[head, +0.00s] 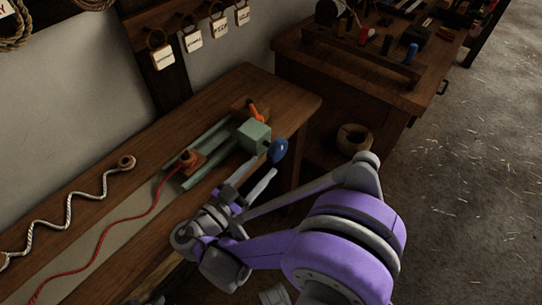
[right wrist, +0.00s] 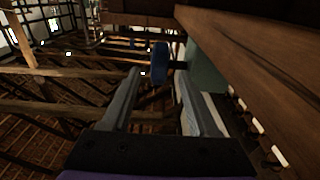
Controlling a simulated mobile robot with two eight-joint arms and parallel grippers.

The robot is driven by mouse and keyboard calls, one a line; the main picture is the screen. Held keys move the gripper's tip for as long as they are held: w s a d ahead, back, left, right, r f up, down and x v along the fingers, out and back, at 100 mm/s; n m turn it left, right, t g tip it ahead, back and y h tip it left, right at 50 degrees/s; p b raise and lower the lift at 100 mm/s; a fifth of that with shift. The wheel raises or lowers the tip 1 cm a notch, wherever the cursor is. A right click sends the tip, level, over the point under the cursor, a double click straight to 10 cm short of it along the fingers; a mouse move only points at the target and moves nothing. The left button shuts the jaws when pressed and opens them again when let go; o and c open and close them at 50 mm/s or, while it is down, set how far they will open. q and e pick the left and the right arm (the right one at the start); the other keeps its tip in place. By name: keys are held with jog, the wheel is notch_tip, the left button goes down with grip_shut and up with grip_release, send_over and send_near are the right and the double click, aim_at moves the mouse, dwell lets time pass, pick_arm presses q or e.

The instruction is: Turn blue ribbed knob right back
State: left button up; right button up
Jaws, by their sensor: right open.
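The blue ribbed knob (head: 277,150) sits on the right side of a grey-green block (head: 253,136) on the wooden bench. My right gripper (head: 263,166) is open, just in front of the knob and below it in the head view. In the right wrist view the knob (right wrist: 159,62) shows between the tips of the two open fingers (right wrist: 158,78). I cannot tell whether either finger touches it. The ribs are too small to make out. My left gripper is in neither view.
An orange handle (head: 256,111) stands behind the block. A red cord (head: 152,208) runs from a small wooden block (head: 187,161) along the bench (head: 95,168). A pale rope (head: 68,212) lies at left. A second table (head: 330,67) with tools stands behind.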

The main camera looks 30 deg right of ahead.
jog(key=v, duration=0.3)
jog(key=shift+s+a, duration=0.15)
jog(key=shift+a, duration=0.2)
